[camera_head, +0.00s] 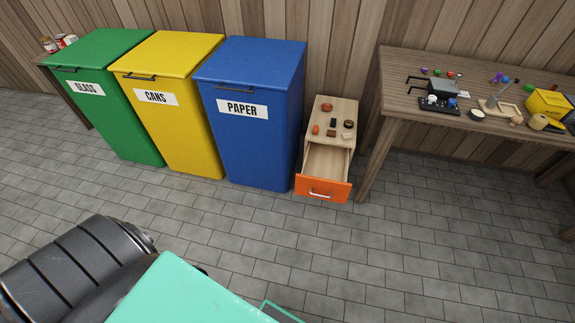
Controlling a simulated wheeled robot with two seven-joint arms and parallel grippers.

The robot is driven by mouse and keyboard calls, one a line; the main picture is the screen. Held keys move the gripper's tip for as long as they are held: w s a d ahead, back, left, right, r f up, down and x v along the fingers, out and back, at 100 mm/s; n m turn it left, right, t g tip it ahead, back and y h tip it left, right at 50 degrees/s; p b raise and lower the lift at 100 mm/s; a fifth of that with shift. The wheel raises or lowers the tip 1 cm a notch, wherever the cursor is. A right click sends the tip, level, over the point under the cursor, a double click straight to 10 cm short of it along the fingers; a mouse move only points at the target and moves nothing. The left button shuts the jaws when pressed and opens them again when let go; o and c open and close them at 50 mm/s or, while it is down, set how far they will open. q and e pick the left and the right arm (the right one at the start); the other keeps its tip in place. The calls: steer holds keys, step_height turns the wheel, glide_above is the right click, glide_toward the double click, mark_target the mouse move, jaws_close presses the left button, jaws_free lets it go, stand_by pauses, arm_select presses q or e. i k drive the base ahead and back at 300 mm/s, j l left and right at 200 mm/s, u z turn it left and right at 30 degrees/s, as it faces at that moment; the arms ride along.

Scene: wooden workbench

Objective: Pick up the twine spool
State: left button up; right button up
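A small tan, rounded object (538,122) that looks like the twine spool lies on the wooden workbench (395,103) at the right, in front of a yellow toolbox (548,103). It is too small to identify for certain. A smaller tan piece (516,121) lies just left of it. Neither of my grippers shows in the head view. A dark, ribbed arm part of mine comes in at the lower left, with no fingers visible.
Green (110,105), yellow (170,110) and blue (250,120) bins line the wall. Right of them, a small cabinet (345,108) has its orange-fronted drawer (322,188) pulled open. The workbench holds a black tray (438,105) and several small items.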

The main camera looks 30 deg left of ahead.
mark_target(537, 122)
steer(key=u, duration=0.5)
steer(key=z, duration=1.3)
steer(key=k+l, duration=0.05)
